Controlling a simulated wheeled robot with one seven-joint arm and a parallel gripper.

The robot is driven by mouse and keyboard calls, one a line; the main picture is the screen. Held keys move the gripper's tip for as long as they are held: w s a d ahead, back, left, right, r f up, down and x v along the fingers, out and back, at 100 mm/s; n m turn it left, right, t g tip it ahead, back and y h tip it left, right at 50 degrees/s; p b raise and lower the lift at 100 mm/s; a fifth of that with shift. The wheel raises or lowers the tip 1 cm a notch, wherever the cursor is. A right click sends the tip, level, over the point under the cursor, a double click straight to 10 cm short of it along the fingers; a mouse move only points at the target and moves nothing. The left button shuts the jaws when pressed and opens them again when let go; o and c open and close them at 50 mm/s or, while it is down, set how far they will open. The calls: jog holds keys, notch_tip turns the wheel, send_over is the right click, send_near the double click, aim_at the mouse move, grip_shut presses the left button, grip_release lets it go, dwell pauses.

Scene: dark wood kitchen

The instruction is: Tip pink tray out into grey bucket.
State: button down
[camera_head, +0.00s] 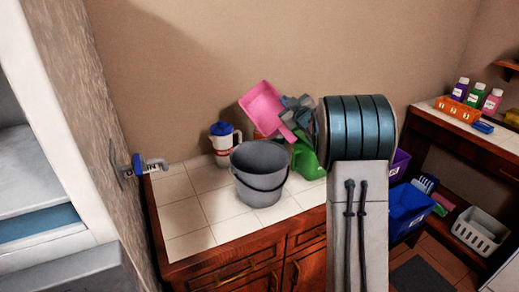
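The pink tray (262,106), shaped like a dustpan with a handle, is tilted in the air above the counter, up and slightly right of the bucket. My gripper (292,117) is at the handle side of the tray and appears shut on it; the fingertips are partly hidden. The tray's open face is turned toward the camera and I see nothing in it. The grey bucket (252,188) stands upright on the tiled counter, apart from the tray. Its bottom inside is hidden.
On the counter (187,217), a white jug with blue lid (223,148) stands behind the bucket and a green watering can (307,162) to its right. The counter's front left is clear. At right are a shelf with bottles (476,95), a blue bin (405,215) and a white basket (480,232).

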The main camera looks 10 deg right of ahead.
aim_at(274, 111)
jog(key=shift+w+d+r+m+g+p, duration=0.2)
jog(key=shift+w+d+m+g+p, duration=0.3)
jog(key=shift+p, duration=1.15)
jog(key=w+a+f+m+g+p, duration=0.3)
jog(key=w+f+m+p, duration=0.1)
jog(key=w+f+p, duration=0.6)
jog(key=s+d+r+m+g+b, duration=0.1)
jog(key=s+d+r+b, duration=0.1)
jog(key=d, duration=0.7)
jog(key=shift+s+r+y, duration=0.3)
jog(key=shift+s+r, duration=0.1)
jog(key=shift+s, duration=0.1)
